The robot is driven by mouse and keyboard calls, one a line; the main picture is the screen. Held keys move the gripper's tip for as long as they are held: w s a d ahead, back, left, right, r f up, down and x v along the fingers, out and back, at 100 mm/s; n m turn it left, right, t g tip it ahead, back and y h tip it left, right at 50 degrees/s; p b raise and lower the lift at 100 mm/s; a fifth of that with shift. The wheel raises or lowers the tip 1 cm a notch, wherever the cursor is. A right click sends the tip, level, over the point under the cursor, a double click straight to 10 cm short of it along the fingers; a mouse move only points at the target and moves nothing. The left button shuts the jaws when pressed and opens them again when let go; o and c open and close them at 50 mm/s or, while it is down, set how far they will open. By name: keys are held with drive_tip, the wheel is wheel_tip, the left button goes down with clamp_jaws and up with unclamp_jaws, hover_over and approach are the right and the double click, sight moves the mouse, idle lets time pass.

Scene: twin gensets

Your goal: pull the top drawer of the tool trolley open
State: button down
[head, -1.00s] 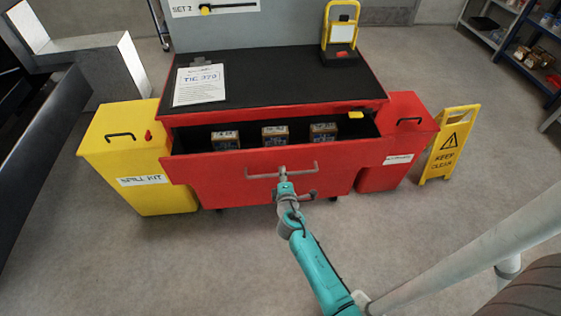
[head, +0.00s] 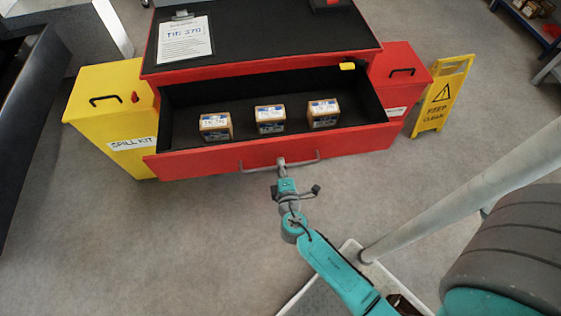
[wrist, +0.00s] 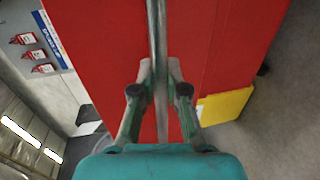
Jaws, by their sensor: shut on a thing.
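The red tool trolley (head: 225,69) stands ahead of me with a black top. Its top drawer (head: 215,160) is pulled well out, and its dark inside shows. My gripper (head: 282,163) is shut on the middle of the drawer's grey bar handle (head: 303,161). In the wrist view, the fingers (wrist: 160,75) close around the handle bar, with the red drawer front behind it.
A yellow spill kit bin (head: 112,110) stands left of the trolley. A red bin (head: 403,78) and a yellow "keep clear" sign (head: 441,95) stand on the right. A clipboard (head: 184,42) lies on the trolley top. The floor (head: 180,240) in front is clear.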

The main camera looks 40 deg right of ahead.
drive_tip(key=c, duration=1.2)
unclamp_jaws()
drive_tip(key=shift+v, duration=6)
